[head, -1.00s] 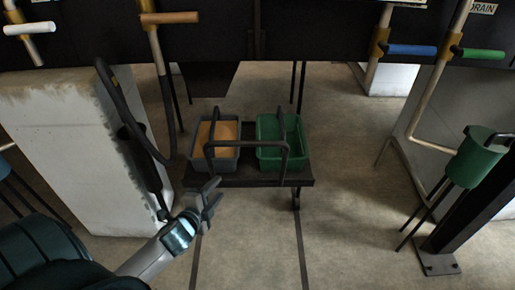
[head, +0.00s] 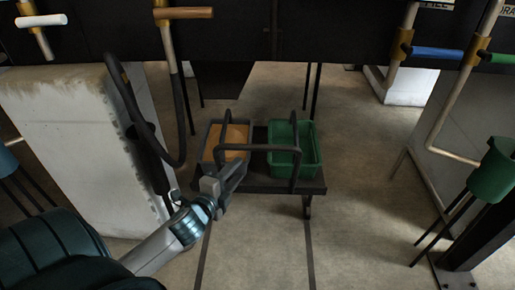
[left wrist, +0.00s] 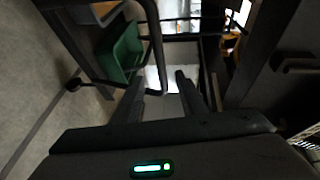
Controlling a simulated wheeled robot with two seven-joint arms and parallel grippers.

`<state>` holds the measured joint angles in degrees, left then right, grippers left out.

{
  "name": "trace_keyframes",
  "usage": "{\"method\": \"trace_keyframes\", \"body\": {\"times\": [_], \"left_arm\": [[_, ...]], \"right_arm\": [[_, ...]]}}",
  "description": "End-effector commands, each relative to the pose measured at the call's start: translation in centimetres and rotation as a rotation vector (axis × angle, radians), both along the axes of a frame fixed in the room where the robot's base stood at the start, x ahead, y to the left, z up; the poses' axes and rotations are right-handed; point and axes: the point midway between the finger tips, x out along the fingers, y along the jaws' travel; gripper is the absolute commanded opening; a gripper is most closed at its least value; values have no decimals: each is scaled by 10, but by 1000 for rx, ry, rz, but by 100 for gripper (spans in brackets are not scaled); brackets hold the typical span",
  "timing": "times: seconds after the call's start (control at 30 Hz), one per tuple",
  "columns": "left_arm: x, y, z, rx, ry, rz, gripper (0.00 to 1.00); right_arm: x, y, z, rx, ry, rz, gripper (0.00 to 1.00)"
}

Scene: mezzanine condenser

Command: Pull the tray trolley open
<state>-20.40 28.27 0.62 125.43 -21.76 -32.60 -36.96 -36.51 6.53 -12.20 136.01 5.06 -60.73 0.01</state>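The tray trolley (head: 262,184) is a low dark platform on the floor, carrying a grey tray (head: 207,150) with an orange-tan inside and a green tray (head: 309,157). A dark bar handle (head: 262,148) arches in front of and above the trays. My left gripper (head: 232,177) is open at the handle's left front part, overlapping the grey tray's front in the head view. In the left wrist view the fingers (left wrist: 163,85) are apart, and the handle bar (left wrist: 156,45) runs close to and between their tips. I cannot tell whether they touch. My right gripper is not in view.
A pale block (head: 80,140) stands left of the trolley, with a dark hose (head: 150,130) hanging beside it. A green funnel (head: 492,172) on legs stands at the right. Two dark floor lines run toward me from the trolley, with clear floor between them.

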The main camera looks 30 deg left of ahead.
Motion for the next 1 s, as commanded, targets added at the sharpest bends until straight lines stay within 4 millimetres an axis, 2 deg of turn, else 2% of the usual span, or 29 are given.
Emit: {"method": "trace_keyframes", "body": {"times": [0.7, 1.0], "left_arm": [[108, 16, -20, 0, -1, 0, 39], [145, 22, -28, 1, 0, 1, 39]], "right_arm": [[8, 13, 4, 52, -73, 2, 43], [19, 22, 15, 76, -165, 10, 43]]}}
